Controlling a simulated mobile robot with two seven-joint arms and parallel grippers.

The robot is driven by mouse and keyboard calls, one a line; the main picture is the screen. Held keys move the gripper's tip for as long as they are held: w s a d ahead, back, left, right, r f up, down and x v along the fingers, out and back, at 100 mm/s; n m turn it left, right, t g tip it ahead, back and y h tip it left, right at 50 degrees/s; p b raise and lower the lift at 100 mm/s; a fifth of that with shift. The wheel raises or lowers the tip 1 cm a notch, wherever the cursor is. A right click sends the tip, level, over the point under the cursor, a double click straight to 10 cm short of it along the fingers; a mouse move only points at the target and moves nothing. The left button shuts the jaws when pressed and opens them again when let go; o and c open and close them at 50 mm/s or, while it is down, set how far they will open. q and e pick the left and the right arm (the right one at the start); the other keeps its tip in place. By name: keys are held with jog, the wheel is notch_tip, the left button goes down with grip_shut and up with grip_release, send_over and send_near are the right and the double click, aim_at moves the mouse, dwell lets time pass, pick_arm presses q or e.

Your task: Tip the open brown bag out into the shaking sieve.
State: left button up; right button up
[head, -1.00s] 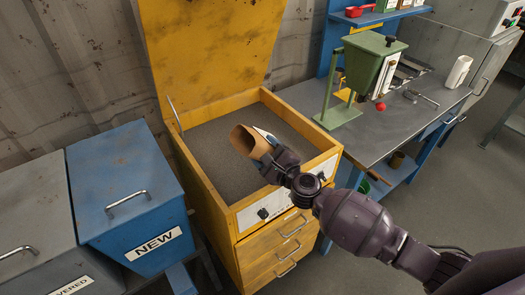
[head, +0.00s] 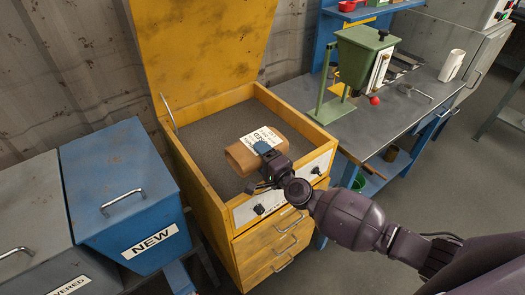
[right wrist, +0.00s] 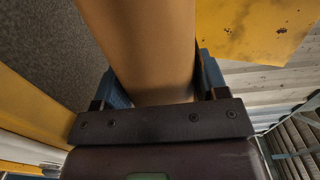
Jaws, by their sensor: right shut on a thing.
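The brown bag (head: 242,156) has a white printed label and lies tilted on its side over the sieve. My right gripper (head: 266,152) is shut on it, and in the right wrist view the bag (right wrist: 145,45) sits between the two fingers (right wrist: 160,85). The bag's mouth is not clearly seen, and I cannot tell whether anything is coming out. The sieve (head: 205,140) is a dark grey mesh bed inside a yellow wooden box with its lid raised. My left gripper is not in view.
A blue bin marked NEW (head: 120,185) and a grey bin (head: 30,225) stand at the left. The yellow lid (head: 200,45) stands up behind the sieve. A workbench (head: 400,110) with a green hopper (head: 362,60) is at the right.

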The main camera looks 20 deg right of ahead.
aim_at(261, 159)
jog(key=shift+a+r+n, duration=0.15)
jog(key=shift+r+n, duration=0.15)
jog(key=shift+r, duration=0.1)
jog(key=shift+s+a+r+n, duration=0.1)
jog(key=shift+a+r+n, duration=0.15)
jog(key=shift+r+n, duration=0.45)
jog(key=shift+s+a+r+n, duration=0.1)
jog(key=shift+a+r+n, duration=0.2)
jog(key=shift+n, duration=0.7)
jog(key=shift+s+a+r+n, duration=0.2)
jog(key=shift+a+r+n, duration=0.25)
jog(key=shift+n, duration=0.45)
jog(key=shift+s+a+r+n, duration=0.15)
jog(key=shift+a+r+n, duration=0.25)
jog(key=shift+n, duration=0.5)
jog(key=shift+f, duration=0.1)
jog(key=f+m+b, duration=0.1)
jog(key=d+m+b, duration=0.1)
jog(key=shift+w+d+f+m, duration=0.15)
jog(key=shift+w+f+m, duration=0.05)
jog(key=shift+f+m, duration=0.2)
jog(key=m, duration=0.1)
jog(key=d+f+m+b, duration=0.1)
jog(key=shift+w+d+f+m, duration=0.1)
jog(key=shift+w+m, duration=0.1)
jog(key=shift+m, duration=0.2)
jog(key=shift+d+m, duration=0.1)
jog(key=shift+m, duration=0.3)
